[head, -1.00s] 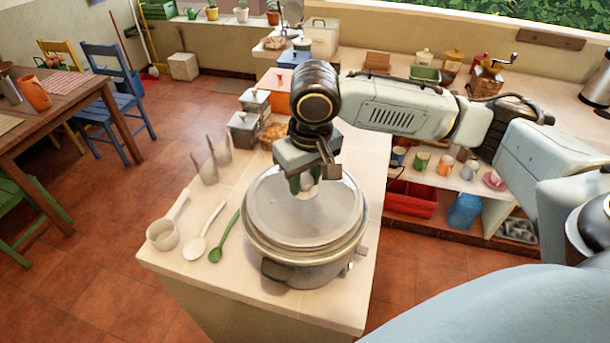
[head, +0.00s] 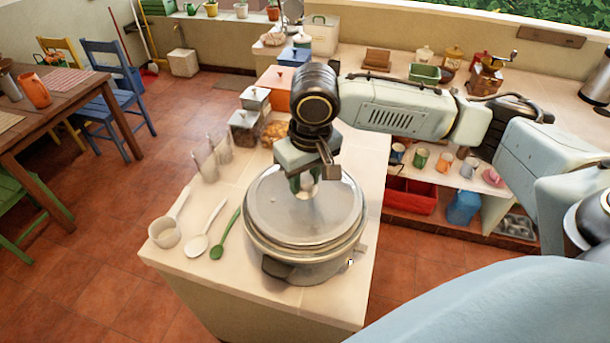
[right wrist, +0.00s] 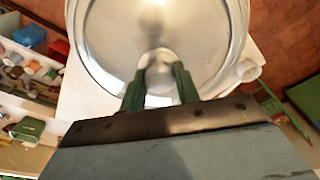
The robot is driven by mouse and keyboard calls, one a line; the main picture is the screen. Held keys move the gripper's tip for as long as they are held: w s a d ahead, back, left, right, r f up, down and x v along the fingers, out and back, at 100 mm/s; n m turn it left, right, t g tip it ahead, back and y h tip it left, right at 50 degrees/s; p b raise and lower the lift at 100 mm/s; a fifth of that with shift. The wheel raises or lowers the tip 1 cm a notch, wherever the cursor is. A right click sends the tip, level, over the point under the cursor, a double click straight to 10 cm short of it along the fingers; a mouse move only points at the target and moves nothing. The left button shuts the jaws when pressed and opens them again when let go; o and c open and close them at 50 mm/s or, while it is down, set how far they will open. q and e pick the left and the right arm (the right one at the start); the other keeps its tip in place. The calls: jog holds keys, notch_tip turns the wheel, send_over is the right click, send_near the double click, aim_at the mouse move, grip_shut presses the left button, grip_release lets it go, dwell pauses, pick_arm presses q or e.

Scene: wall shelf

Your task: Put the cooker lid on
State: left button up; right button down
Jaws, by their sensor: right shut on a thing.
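The round metal cooker lid (head: 335,205) lies over the top of the cooker (head: 312,270), which stands on the tiled counter. It looks about level and covers the opening; I cannot tell whether it is fully seated on the rim. My right gripper (head: 304,190) is above the lid's middle, shut on its knob. In the right wrist view the two green fingers (right wrist: 160,85) are on either side of the pale knob (right wrist: 160,68), with the lid (right wrist: 215,45) filling the top. My left gripper is not in view.
A measuring cup (head: 165,233), a white spoon (head: 197,244) and a green spoon (head: 219,247) lie left of the cooker. Clear glasses (head: 207,165) and lidded canisters (head: 245,128) stand behind. The counter's front edge is close to the cooker.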

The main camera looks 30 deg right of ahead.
jog(key=shift+f, duration=0.4)
dwell(0.5)
jog(key=c, duration=0.9)
grip_release()
jog(key=shift+c, duration=0.2)
notch_tip(320, 180, up, 13)
jog(key=s, duration=0.1)
jog(key=shift+s+r, duration=0.2)
jog(key=shift+s, duration=0.15)
jog(key=shift+f, duration=0.1)
